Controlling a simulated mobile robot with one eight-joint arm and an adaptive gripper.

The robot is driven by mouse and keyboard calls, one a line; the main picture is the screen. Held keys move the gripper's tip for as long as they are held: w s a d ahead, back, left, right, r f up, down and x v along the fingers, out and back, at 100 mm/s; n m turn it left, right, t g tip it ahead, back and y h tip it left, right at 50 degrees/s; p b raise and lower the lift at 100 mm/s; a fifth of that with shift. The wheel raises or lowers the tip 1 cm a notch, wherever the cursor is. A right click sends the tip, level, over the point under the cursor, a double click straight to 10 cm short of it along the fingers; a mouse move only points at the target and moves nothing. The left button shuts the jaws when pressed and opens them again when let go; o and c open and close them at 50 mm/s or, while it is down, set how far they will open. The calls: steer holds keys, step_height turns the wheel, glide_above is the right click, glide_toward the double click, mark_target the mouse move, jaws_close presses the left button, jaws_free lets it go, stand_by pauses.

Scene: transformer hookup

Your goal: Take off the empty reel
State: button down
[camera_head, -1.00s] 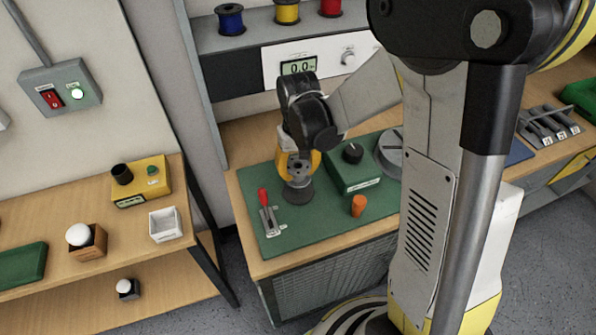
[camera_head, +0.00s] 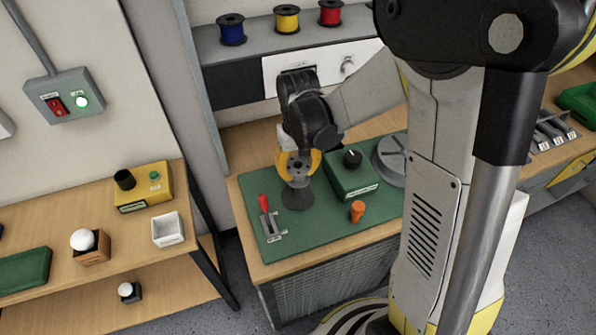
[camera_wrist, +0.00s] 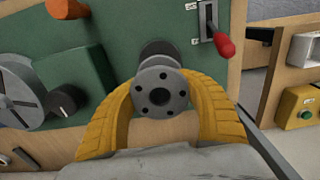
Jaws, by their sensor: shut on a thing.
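The empty reel is a bare grey spool; its round flange with several holes (camera_wrist: 161,92) faces the camera in the wrist view. My gripper (camera_wrist: 160,100) has its two yellow fingers shut on it from both sides. In the head view the reel (camera_head: 297,169) shows between the yellow fingers of my gripper (camera_head: 298,163), above a dark round foot (camera_head: 298,197) on the green bench mat. I cannot tell whether the reel is still seated on its support.
A green box with a black knob (camera_head: 351,173), an orange peg (camera_head: 357,211) and a grey disc (camera_head: 390,160) stand to the right on the mat. Blue (camera_head: 232,29), yellow (camera_head: 287,18) and red (camera_head: 331,12) wire spools sit on the shelf behind.

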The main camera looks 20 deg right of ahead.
steer(key=shift+r, duration=0.2)
step_height(320, 180, up, 5)
steer(key=p, duration=0.3)
steer(key=shift+f+p, duration=0.15)
steer(key=shift+p, duration=0.15)
